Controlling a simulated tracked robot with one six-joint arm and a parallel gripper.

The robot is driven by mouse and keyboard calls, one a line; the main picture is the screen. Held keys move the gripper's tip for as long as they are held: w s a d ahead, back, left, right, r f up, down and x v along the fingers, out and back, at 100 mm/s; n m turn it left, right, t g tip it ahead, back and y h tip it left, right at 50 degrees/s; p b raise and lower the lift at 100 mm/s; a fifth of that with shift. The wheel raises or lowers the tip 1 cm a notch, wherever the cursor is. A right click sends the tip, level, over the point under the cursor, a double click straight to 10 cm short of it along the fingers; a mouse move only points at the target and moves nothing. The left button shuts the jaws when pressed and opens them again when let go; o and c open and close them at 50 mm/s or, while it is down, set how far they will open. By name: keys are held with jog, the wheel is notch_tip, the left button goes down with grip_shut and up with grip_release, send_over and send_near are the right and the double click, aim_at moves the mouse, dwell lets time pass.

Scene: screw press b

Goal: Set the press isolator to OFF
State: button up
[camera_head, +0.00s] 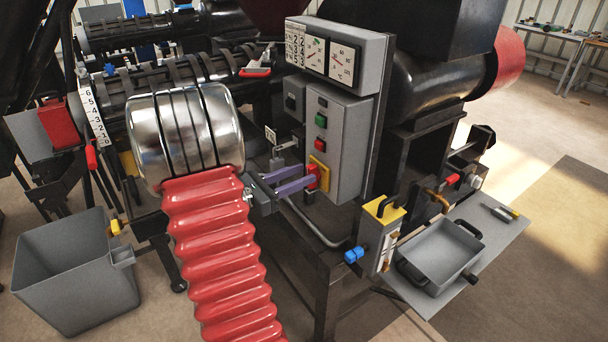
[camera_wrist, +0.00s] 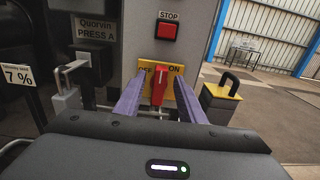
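The press isolator is a red rotary handle (camera_wrist: 159,88) on a yellow plate (camera_wrist: 172,94) marked OFF at upper left and ON at upper right. The handle stands nearly upright between the two labels. In the head view the red handle (camera_head: 312,174) and yellow plate (camera_head: 322,172) sit low on the grey control box. My gripper (camera_wrist: 161,82) has two purple fingers, one on each side of the handle, with visible gaps to it. It is open and holds nothing. In the head view my gripper (camera_head: 308,180) reaches to the handle from the left. Exact fingertip depth is unclear.
A red STOP button (camera_wrist: 166,31) is just above the isolator. The grey control box (camera_head: 338,145) also carries a green button (camera_head: 320,120). A yellow-topped box with a black handle (camera_head: 383,215) stands at right. A grey bin (camera_head: 75,275) is at left.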

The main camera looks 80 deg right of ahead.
jog(key=shift+x, duration=1)
jog(key=shift+c, duration=0.6)
jog(key=shift+a, duration=0.1)
grip_shut()
